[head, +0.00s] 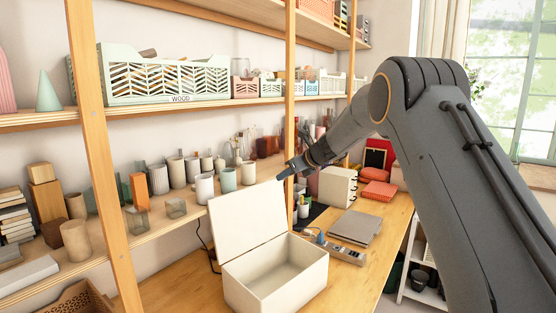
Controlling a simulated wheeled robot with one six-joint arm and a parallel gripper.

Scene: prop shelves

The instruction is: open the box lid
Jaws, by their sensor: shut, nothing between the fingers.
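The box (276,283) is cream-coloured and stands on the wooden desk at the lower middle of the head view. Its lid (247,227) is raised, standing up and leaning back along the box's left rear edge. The inside of the box shows and looks empty. My gripper (281,177) is shut and empty. In the picture it is just above and right of the lid's upper right corner. A small gap seems to separate them, but I cannot tell the depth.
Wooden shelves with cups (228,180), blocks and a mint crate (165,80) stand behind and left. A shelf post (290,120) rises beside my gripper. On the desk, right of the box, are a power strip (336,248), a grey folder (355,227) and a cream drawer unit (337,187).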

